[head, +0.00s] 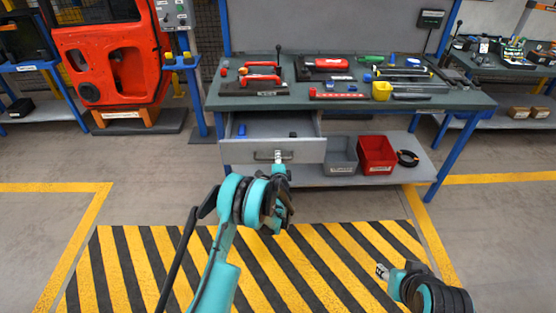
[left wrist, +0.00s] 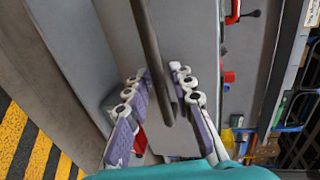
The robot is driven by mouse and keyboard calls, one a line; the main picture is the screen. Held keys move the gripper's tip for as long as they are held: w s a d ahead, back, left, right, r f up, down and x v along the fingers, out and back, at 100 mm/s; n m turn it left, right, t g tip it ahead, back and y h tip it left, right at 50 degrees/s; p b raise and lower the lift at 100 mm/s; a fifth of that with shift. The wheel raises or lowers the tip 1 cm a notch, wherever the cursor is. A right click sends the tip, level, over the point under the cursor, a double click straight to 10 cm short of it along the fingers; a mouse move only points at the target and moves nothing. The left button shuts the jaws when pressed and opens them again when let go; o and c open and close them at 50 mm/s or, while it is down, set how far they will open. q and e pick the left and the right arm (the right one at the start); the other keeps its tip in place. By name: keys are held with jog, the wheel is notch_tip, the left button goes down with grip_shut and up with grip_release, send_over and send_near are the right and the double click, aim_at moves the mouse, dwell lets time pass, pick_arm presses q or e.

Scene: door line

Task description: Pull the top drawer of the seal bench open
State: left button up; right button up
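The drawer (head: 240,153) under the top of the workbench (head: 450,101) stands partly open; its inside shows, with a small blue item in it. Its bar handle (head: 265,155) is on the grey front. My left gripper (head: 279,158) is at the right part of this handle. In the left wrist view the handle bar (left wrist: 149,45) runs between the two fingers of my left gripper (left wrist: 161,75), with a small gap seen on each side. My right gripper (head: 382,271) is low at the right, away from the bench, over the floor; its finger opening is too small to judge.
A grey bin (head: 341,155) and a red bin (head: 376,155) stand on the lower shelf, right of the drawer. Tools lie on the benchtop. An orange door (head: 112,60) stands at the left. The striped floor (head: 330,255) before the bench is free of objects.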

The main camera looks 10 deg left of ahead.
pick_arm(q)
jog(key=shift+s, duration=0.1)
jog(key=v, duration=1.1)
jog(key=shift+s+d, duration=0.2)
jog(key=shift+s, duration=0.1)
jog(key=shift+r, duration=0.1)
